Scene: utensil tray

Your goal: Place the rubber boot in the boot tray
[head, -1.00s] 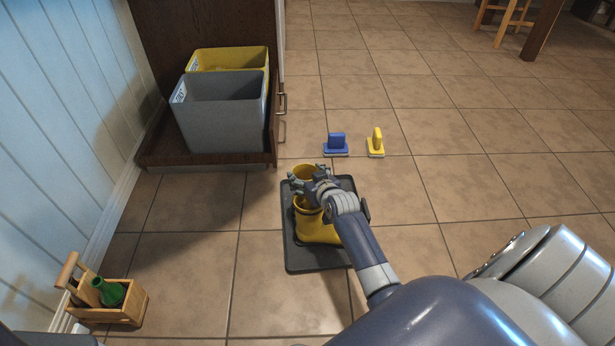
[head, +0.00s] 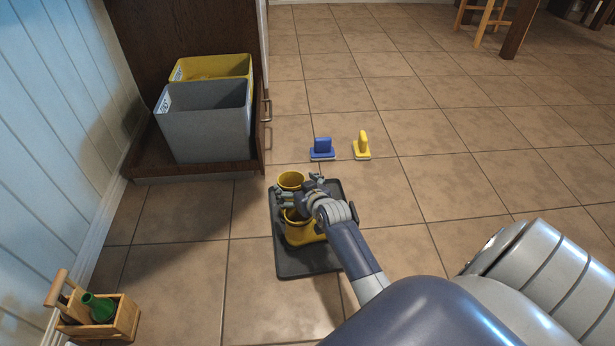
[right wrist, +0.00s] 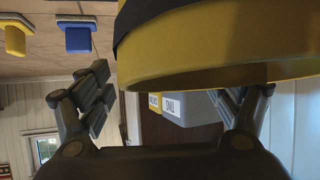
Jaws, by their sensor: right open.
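The yellow rubber boot (head: 301,233) stands upright on the dark boot tray (head: 292,268). Its open top faces up, and its foot points right and towards me. My right gripper (head: 298,189) is open at the boot's shaft, just below the rim, and hides part of the shaft. In the right wrist view, the boot's yellow shaft with a dark band (right wrist: 215,50) fills the upper middle, in front of the spread fingers of my right gripper (right wrist: 165,95). I cannot tell whether a finger touches it. My left gripper is out of view.
A grey bin (head: 205,128) and a yellow bin (head: 238,66) stand in the pulled-out cabinet drawer. A blue brush (head: 322,149) and a yellow brush (head: 362,146) are behind the tray. A wooden caddy (head: 125,318) with a green bottle is at the lower left. Floor right of the tray is clear.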

